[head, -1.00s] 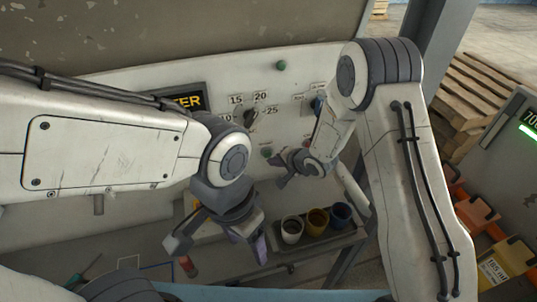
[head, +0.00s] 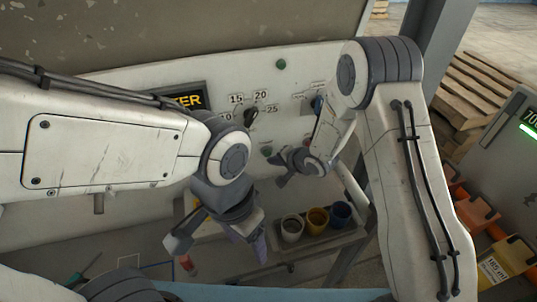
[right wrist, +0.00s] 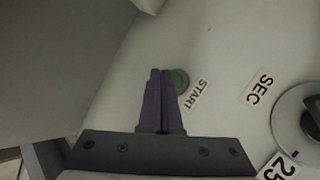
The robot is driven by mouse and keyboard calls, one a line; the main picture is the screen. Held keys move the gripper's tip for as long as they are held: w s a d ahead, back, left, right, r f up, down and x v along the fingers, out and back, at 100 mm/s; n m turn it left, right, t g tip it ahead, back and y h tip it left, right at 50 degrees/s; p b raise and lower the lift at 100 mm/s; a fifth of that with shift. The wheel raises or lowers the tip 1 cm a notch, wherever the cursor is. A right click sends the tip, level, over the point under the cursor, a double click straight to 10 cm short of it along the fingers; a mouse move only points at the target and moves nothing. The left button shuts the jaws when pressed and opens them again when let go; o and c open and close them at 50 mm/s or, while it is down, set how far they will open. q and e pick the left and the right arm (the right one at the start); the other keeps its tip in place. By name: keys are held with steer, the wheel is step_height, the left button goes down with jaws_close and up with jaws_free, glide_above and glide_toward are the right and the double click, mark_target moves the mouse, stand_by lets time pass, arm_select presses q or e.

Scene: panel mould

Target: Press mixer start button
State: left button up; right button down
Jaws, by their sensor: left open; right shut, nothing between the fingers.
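The green start button (right wrist: 181,80) sits on the pale mixer panel (head: 215,88), beside a START label (right wrist: 198,95) in the right wrist view. In the head view a small green button (head: 266,151) shows low on the panel. My right gripper (head: 281,168) is shut and empty close to it. In the right wrist view its purple fingertips (right wrist: 160,72) are together just left of the button and partly overlap its edge. I cannot tell whether they touch it. My left gripper (head: 212,252) is open and empty, pointing down over the work surface.
A numbered dial (head: 251,116) is on the panel above the button. A green lamp or button (head: 281,64) sits near the panel top. Several cups, one yellow (head: 318,221), stand on a shelf (head: 300,244) below. Wooden pallets (head: 480,90) are at the right.

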steer(key=shift+w, duration=0.1)
stand_by(0.8)
steer(key=shift+w+a+p, duration=0.15)
steer(key=shift+w+p, duration=0.15)
steer(key=shift+p, duration=0.1)
